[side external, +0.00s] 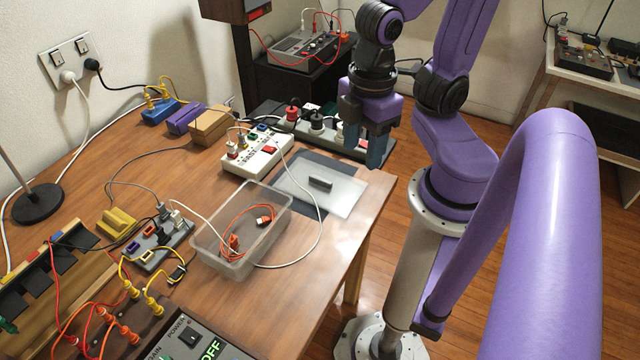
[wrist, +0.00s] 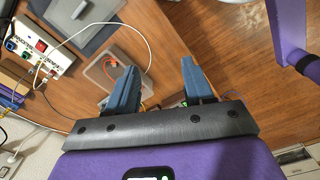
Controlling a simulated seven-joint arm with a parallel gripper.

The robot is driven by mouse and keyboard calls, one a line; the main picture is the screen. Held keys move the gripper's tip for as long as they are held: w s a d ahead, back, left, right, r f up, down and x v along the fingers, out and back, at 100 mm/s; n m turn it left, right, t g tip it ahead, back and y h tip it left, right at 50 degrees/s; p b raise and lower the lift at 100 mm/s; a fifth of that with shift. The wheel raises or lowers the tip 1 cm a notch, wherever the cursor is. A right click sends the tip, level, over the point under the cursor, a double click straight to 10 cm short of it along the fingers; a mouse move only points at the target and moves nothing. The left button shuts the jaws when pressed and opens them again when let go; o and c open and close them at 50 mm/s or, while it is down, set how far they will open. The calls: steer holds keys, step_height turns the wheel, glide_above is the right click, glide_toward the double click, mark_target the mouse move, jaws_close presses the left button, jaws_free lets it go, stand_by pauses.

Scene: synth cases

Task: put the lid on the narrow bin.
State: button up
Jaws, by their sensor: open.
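The lid (side external: 345,194) is a flat, translucent grey plate with a dark bar handle (side external: 320,183). It lies partly over a dark grey mat near the table's right edge, and also shows at the top left of the wrist view (wrist: 98,36). The narrow bin (side external: 275,222) is clear plastic, uncovered, with an orange cable (side external: 245,225) inside. It stands just left of and nearer than the lid; the wrist view shows it (wrist: 92,73) beside my left finger, which partly hides it.
A white power strip (side external: 257,155) stands behind the bin, and a longer strip (side external: 345,146) lies behind the lid. A white cable loops around the bin's right side. A grey socket block (side external: 160,243) and several cables crowd its left. Bare wood lies in front.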

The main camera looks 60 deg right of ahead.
steer(key=o, duration=0.9)
steer(key=n, duration=0.5)
glide_above(320, 179)
steer(key=shift+a+f, duration=0.2)
steer(key=shift+f, duration=11.25)
steer(key=shift+d+f, duration=0.15)
steer(key=shift+f, duration=1.2)
steer(key=shift+d+f, duration=0.15)
steer(key=shift+f, duration=1.2)
